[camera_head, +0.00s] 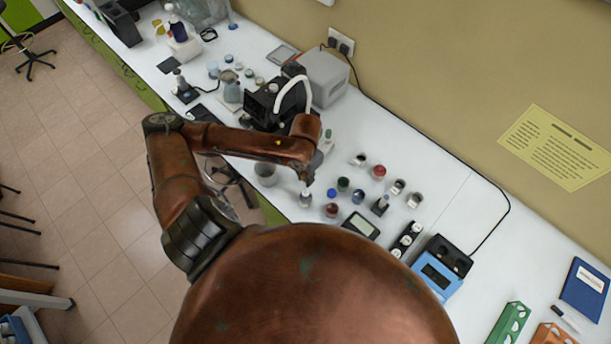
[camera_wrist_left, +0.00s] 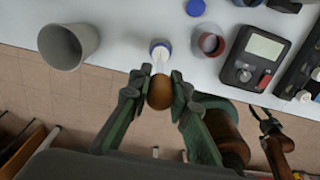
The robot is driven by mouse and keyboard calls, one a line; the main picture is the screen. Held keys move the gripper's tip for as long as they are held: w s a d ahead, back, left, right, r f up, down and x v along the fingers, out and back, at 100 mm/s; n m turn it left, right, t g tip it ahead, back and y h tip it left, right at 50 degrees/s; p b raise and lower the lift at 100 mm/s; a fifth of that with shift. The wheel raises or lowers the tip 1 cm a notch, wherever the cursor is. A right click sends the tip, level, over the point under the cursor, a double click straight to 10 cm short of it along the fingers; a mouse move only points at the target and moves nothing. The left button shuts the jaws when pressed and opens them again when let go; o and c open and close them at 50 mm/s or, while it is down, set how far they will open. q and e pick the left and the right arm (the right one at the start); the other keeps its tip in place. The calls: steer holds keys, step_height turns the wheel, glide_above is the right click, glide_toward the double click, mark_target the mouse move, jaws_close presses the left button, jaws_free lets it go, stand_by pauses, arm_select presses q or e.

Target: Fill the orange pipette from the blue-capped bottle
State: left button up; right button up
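My left gripper (camera_wrist_left: 158,88) is shut on the pipette, with one finger on each side of its brown-orange bulb (camera_wrist_left: 159,95). The pale stem (camera_wrist_left: 161,67) points away from the wrist at a small bottle with a blue ring around a whitish top (camera_wrist_left: 160,46). The tip overlaps the bottle top; whether it is inside cannot be told. In the head view the bottle (camera_head: 305,199) stands near the bench's front edge, below my left gripper (camera_head: 307,180). A blue round cap (camera_wrist_left: 195,7) shows just beyond it. My right gripper (camera_wrist_left: 266,122) shows at lower right, its opening unclear.
A grey beaker (camera_wrist_left: 68,46) stands left of the bottle. A red-topped jar (camera_wrist_left: 210,43) and a dark device with a screen (camera_wrist_left: 255,58) stand to the right. Several small jars crowd the bench behind. A blue instrument (camera_head: 440,268) and green rack (camera_head: 509,323) are farther right.

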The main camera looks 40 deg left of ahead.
arm_select(q)
steer(key=shift+f, duration=0.25)
steer(key=shift+w+p, duration=0.1)
steer(key=shift+p, duration=0.3)
stand_by(0.5)
steer(key=shift+c, duration=0.3)
jaws_close()
steer(key=shift+f, duration=0.25)
stand_by(0.3)
steer(key=shift+f+b, duration=0.5)
steer(key=shift+f, duration=0.2)
steer(key=shift+f, duration=0.35)
